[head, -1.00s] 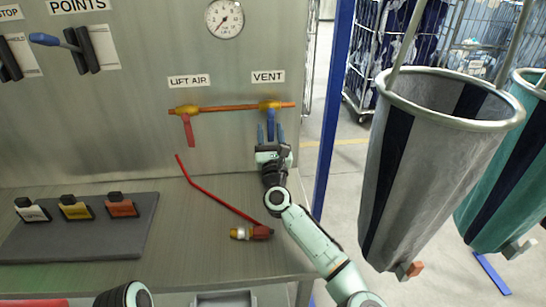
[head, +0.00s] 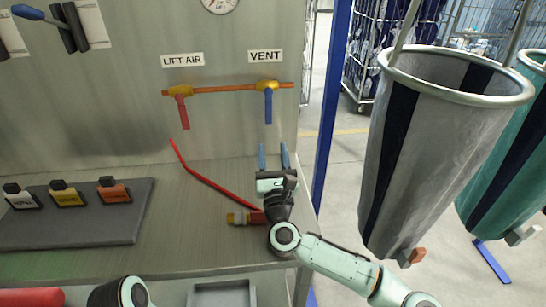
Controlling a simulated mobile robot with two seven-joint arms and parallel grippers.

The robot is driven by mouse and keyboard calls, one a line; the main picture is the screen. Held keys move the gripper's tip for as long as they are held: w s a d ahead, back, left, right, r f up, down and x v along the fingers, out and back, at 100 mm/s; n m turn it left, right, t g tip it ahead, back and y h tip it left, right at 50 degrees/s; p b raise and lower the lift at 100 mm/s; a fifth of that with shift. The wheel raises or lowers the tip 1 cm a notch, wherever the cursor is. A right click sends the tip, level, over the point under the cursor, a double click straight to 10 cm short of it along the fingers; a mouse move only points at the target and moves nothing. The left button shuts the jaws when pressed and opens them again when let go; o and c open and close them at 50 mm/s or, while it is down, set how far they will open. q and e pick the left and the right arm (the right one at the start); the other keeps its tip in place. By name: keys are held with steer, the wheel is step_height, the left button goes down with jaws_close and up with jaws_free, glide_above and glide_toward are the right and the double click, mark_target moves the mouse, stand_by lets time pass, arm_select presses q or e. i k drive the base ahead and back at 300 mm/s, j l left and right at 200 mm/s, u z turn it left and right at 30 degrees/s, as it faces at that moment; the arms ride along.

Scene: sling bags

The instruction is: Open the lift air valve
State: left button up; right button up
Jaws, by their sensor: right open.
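The lift air valve (head: 183,110) has a red handle that hangs down from a yellow body on the copper pipe (head: 222,88), under the LIFT AIR label (head: 182,59). The vent valve (head: 268,104) has a blue handle, also hanging down, under the VENT label (head: 266,56). My right gripper (head: 273,158) is open and empty, its blue fingers pointing up, below the vent handle and apart from it. Of my left arm, only a dark rounded part shows at the bottom edge; its gripper is out of view.
A grey mat (head: 80,228) with several coloured tags lies left. A grey sling bag (head: 425,150) hangs right, beyond a blue post (head: 330,110).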

mark_target(179, 98)
steer(key=k+l, duration=0.15)
steer(key=k, duration=0.35)
steer(key=k+l, duration=0.15)
steer(key=k, duration=0.35)
